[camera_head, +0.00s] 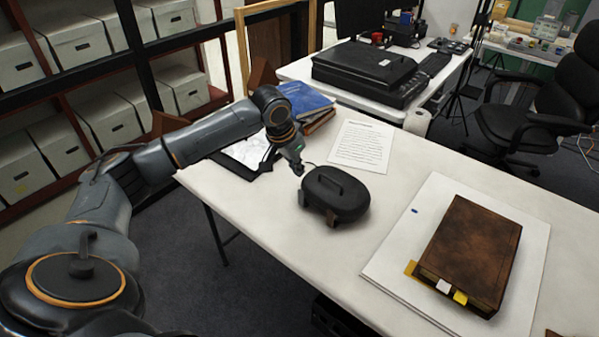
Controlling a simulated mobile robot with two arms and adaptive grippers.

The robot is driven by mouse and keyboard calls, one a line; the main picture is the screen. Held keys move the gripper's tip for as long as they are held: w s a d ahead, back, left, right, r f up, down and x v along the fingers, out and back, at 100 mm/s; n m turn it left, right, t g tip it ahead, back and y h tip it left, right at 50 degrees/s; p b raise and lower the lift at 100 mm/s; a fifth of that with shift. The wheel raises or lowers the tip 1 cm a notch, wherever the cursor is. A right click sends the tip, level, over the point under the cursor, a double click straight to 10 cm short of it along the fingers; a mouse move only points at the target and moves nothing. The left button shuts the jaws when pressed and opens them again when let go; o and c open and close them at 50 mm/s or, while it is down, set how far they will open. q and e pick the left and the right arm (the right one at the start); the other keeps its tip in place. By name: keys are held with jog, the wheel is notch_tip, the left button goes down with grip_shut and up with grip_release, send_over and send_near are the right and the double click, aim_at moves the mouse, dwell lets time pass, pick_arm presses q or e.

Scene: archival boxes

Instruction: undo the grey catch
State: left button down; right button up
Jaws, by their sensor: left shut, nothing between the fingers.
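A dark oval case (350,203) with a handle on its lid stands on the white table, its lid down. A small brown piece (332,218) shows at its front side, and a small dark part sticks out at its left end. I cannot make out for sure which part is the grey catch. My left gripper (299,170) is shut and empty, pointing down just behind and left of the case. It seems apart from the case, though the gap is hard to judge. My right gripper is not in view.
A brown leather book (470,250) lies on a white board (385,262) at the right. A printed sheet (362,146) and blue book (306,98) lie behind the case. Bare tabletop (410,180) lies between case and board. Shelves of archival boxes (77,42) stand left.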

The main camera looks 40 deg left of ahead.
aim_at(308, 191)
pick_arm(q)
jog(key=x, duration=0.8)
jog(key=shift+w+f, duration=0.1)
jog(key=shift+f, duration=0.1)
